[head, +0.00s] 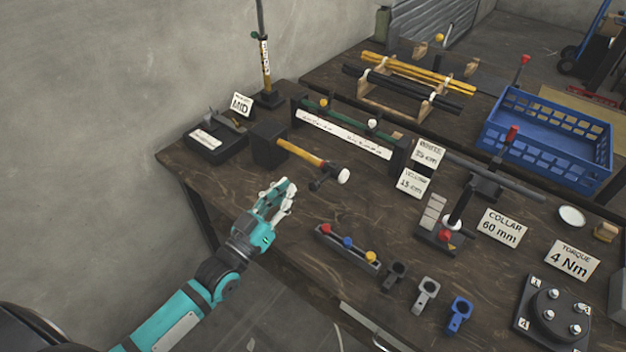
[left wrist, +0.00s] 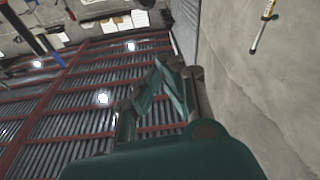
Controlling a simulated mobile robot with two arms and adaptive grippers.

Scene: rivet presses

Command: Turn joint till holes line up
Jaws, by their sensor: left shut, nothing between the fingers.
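A dark horizontal tube (head: 525,187) runs through a black clamp-like block (head: 484,186) at the right of the bench in the head view. A red-topped lever (head: 511,137) stands up behind it. A small press-like fixture (head: 437,238) with a red knob and a white ring sits in front of it. Rivet holes are too small to make out, so I cannot tell how any holes line up. My left gripper (head: 283,200) is shut and empty, above the bench's front left, well apart from the tube. It also shows in the left wrist view (left wrist: 168,72). My right gripper is not in view.
A rack with red, blue and yellow knobs (head: 347,246) and several small clamps (head: 425,293) stand along the front edge. A blue crate (head: 548,158) and signs such as COLLAR 60 mm (head: 501,228) stand right.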

